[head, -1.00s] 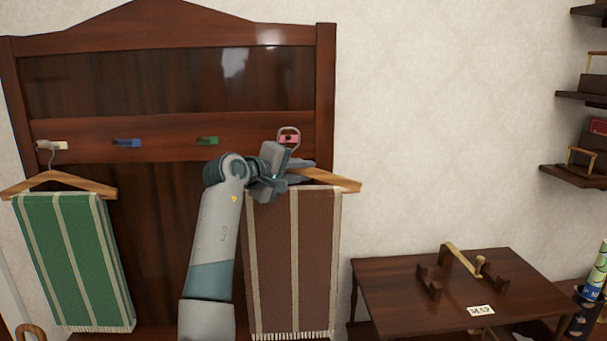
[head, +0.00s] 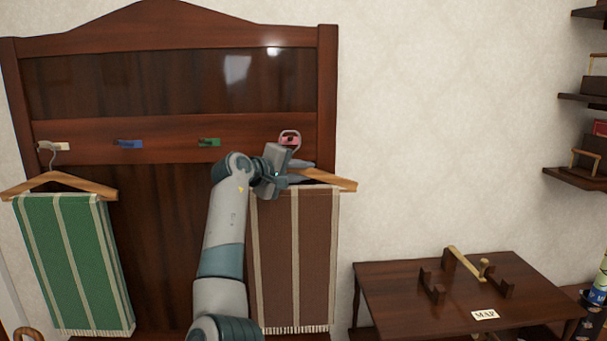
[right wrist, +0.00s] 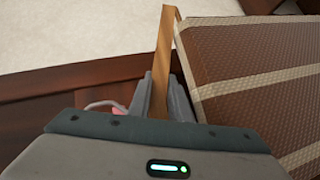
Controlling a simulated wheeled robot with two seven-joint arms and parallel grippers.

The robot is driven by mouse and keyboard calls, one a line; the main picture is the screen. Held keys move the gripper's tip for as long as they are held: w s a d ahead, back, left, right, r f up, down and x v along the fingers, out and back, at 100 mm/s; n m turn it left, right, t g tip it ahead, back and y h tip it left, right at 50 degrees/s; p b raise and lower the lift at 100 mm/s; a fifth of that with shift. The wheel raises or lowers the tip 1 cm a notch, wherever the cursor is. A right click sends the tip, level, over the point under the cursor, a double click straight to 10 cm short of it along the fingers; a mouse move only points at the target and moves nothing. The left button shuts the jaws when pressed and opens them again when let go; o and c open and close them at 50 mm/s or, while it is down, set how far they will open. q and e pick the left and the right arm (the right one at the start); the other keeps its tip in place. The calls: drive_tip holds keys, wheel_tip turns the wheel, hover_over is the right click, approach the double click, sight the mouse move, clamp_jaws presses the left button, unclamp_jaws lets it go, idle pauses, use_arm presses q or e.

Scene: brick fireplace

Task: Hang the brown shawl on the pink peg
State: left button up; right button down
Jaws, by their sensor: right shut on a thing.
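The brown shawl (head: 272,255), with pale stripes and a fringe, drapes over a wooden hanger (head: 335,181). My right gripper (head: 296,173) is shut on the hanger's wooden bar, which also shows between the fingers in the right wrist view (right wrist: 163,55). The metal hook (head: 290,131) loops above the pink peg (head: 290,141) at the right end of the rack's rail. The hook overlaps the peg in the picture; I cannot tell if it rests on it. Part of the peg shows in the right wrist view (right wrist: 118,112). My left gripper is not in view.
A green shawl (head: 75,265) hangs from the white peg (head: 60,146) at left. The blue peg (head: 130,144) and green peg (head: 209,142) are bare. A small table (head: 400,290) stands at lower right, and shelves (head: 575,178) are at far right.

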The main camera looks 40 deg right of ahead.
drive_tip(key=shift+w+d, duration=0.15)
drive_tip(key=shift+w, duration=0.15)
drive_tip(key=shift+f, duration=0.25)
drive_tip(key=c, duration=1.6)
unclamp_jaws()
drive_tip(key=shift+s, duration=0.1)
drive_tip(key=shift+o, duration=0.2)
drive_tip(key=shift+f, duration=0.15)
